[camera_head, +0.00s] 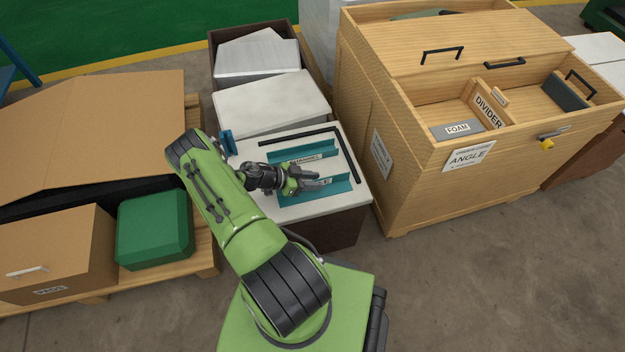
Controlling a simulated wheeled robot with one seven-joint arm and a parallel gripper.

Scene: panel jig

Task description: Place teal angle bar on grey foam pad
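The teal angle bar (340,184) lies on the white-topped stand, along its near side. Its label is partly covered by my gripper, and only the end of the word shows. My gripper (312,180) is over the middle of this bar, low and close to it. Whether it touches the bar or has its fingers closed cannot be told from this view. The grey foam pad (476,125), labelled FOAM, lies inside the open wooden crate at the right, in the compartment left of the divider. Its visible top is bare except for the label.
A teal channel (327,149) lies behind the angle bar, inside a black L-shaped edge strip (352,160) on the stand (357,193). The wooden crate (400,180) has high walls, a DIVIDER board (488,108) and an ANGLE sign. A green case (155,230) and cardboard boxes stand left.

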